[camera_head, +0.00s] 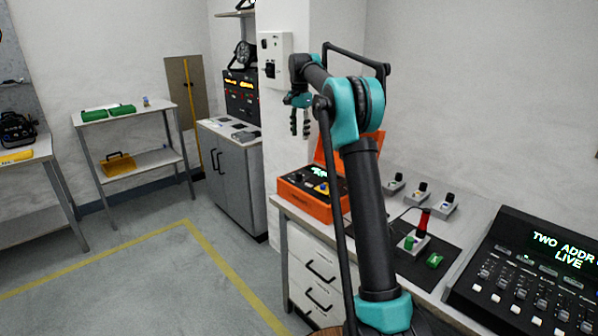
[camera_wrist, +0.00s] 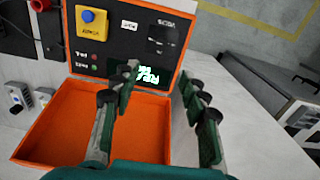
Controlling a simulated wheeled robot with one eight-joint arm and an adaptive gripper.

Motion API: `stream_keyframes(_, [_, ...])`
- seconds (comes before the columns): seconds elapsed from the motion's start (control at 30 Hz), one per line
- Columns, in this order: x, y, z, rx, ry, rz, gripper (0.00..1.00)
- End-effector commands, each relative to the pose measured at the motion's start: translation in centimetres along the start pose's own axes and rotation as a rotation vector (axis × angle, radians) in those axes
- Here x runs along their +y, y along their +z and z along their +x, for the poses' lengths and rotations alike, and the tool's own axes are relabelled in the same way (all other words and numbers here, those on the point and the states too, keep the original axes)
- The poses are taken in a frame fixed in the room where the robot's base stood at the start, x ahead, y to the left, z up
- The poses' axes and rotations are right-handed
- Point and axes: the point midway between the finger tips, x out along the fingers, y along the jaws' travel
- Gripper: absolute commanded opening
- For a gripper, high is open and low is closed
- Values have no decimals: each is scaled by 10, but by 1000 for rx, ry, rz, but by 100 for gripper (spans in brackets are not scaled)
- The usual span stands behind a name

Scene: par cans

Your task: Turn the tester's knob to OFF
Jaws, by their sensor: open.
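The tester is an orange case (camera_head: 300,200) on the white bench, with its lid raised at the back. In the wrist view its black panel (camera_wrist: 112,45) appears upside down, with a blue round knob (camera_wrist: 88,16) on a yellow square plate. I cannot tell which position the knob points to. A green lit display (camera_wrist: 152,82) is partly hidden by a finger. My gripper (camera_head: 300,122) is raised above the tester, open and empty. In the wrist view its fingers (camera_wrist: 158,78) reach over the panel, apart from the knob.
The open orange lid (camera_wrist: 60,130) is close to the fingers. A wall box (camera_head: 274,58) is on the pillar behind my gripper. Small grey units (camera_head: 419,196), a red-handled item (camera_head: 423,222) and a lighting console (camera_head: 530,270) stand to the right on the bench. The floor at left is clear.

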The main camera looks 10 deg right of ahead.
Motion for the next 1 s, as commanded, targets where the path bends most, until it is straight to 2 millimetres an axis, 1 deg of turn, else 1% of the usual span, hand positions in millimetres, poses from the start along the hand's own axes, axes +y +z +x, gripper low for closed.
stream_keyframes(0.03, [-4, -1, 0, -2, 4, 11, 44])
stream_keyframes(0.13, [-7, -2, 0, -5, 8, 23, 44])
stream_keyframes(0.27, [-7, -2, 11, -5, 9, 26, 44])
stream_keyframes(0.37, [-7, -2, 26, -5, 8, 25, 44])
stream_keyframes(0.8, [-5, -1, 113, -5, 8, 24, 44])
stream_keyframes(1.0, [-5, -1, 148, -5, 8, 23, 44])
